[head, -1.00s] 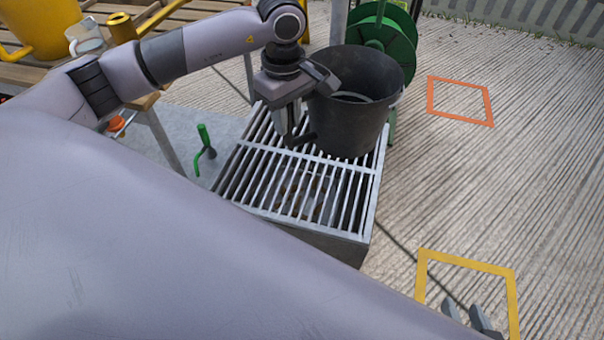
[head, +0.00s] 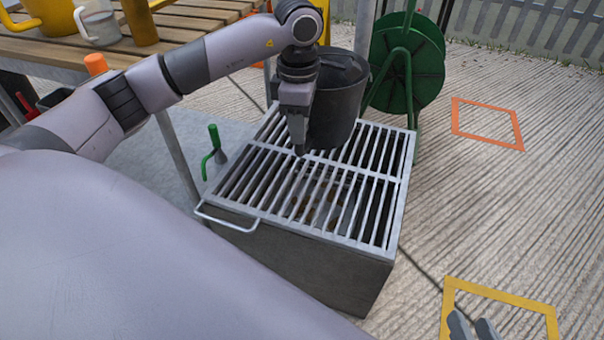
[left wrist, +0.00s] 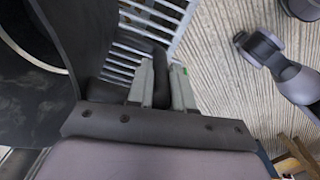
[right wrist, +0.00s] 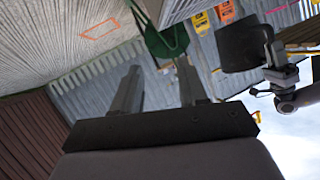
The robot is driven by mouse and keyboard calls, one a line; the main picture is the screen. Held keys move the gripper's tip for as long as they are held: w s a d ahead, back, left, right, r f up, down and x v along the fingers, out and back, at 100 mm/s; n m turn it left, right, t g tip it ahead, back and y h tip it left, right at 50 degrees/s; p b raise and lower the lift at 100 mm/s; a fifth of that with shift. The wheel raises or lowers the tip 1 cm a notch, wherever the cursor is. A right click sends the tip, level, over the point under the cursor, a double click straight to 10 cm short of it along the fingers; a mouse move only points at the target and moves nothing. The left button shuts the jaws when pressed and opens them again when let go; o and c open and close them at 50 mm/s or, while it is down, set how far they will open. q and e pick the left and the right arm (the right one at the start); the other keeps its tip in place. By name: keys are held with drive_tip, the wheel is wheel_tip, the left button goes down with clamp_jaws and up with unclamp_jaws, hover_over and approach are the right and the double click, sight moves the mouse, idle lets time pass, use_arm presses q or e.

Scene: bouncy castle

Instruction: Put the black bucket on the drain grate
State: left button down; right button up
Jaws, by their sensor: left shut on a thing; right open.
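The black bucket (head: 342,100) is upright or nearly so over the back part of the drain grate (head: 400,205) in the head view. My left gripper (head: 301,150) is shut on the bucket's near left side and covers part of it. I cannot tell whether the bucket's bottom touches the bars. In the left wrist view the bucket (left wrist: 95,30) fills the left side beside the gripper fingers (left wrist: 153,82). The upside-down right wrist view also shows the bucket (right wrist: 247,45). My right gripper (head: 472,328) is open and empty, low at the right.
A green hose reel (head: 408,65) stands just right of the bucket. A slatted wooden table (head: 190,38) with yellow cans is at the back left. A green-handled tool (head: 213,150) stands left of the grate. Orange (head: 487,123) and yellow (head: 500,295) outlines mark open concrete at the right.

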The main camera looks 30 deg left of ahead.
sight(299, 157)
use_arm(q)
wheel_tip(299, 157, down, 6)
drive_tip(key=shift+f+b, duration=0.25)
drive_tip(key=shift+b, duration=0.55)
wheel_tip(299, 157, down, 6)
drive_tip(key=shift+r+b, duration=0.15)
drive_tip(key=shift+b, duration=0.8)
drive_tip(key=c, duration=1)
unclamp_jaws()
use_arm(e)
drive_tip(key=shift+d+f+t, duration=0.1)
drive_tip(key=shift+f+t, duration=0.1)
drive_tip(key=shift+t, duration=0.3)
